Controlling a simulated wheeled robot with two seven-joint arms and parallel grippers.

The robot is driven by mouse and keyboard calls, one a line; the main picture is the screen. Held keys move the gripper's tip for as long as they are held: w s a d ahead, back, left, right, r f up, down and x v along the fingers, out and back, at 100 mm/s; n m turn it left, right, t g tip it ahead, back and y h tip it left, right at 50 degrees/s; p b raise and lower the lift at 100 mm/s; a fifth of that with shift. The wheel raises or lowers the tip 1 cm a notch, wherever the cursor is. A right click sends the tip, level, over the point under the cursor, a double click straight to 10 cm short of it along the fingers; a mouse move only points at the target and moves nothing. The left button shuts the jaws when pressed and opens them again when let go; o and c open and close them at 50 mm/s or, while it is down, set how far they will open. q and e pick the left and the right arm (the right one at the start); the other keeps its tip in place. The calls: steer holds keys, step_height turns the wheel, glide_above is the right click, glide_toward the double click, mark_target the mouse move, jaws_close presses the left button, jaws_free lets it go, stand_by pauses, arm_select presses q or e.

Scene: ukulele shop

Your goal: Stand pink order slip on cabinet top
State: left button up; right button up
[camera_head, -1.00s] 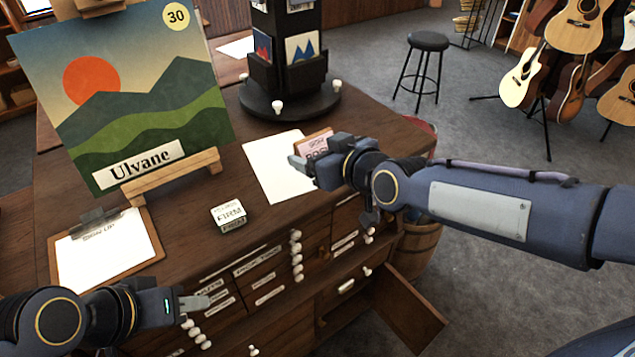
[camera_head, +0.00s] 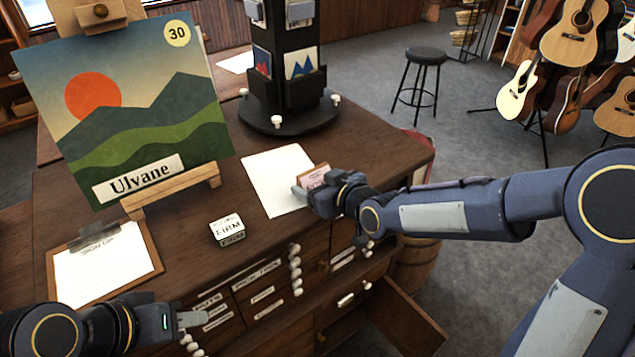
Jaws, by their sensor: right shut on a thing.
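The pink order slip (camera_head: 312,177) is at the right part of the cabinet top (camera_head: 376,150), beside a white sheet. My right gripper (camera_head: 312,196) is shut on it from the right, and the gripper hides its lower part. The slip looks roughly upright; I cannot tell whether its lower edge touches the top. My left gripper (camera_head: 190,320) is low at the front left, before the drawers, and looks empty. Whether its fingers are parted is too small to tell.
A white sheet (camera_head: 275,178), a small FIRM block (camera_head: 228,228), a clipboard (camera_head: 100,268) and an easel with a landscape picture (camera_head: 130,110) occupy the top. A black card rack (camera_head: 287,100) stands behind. A lower door (camera_head: 408,318) hangs open at the front right.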

steer(key=shift+f, duration=0.1)
steer(key=o, duration=1)
steer(key=shift+c, duration=0.2)
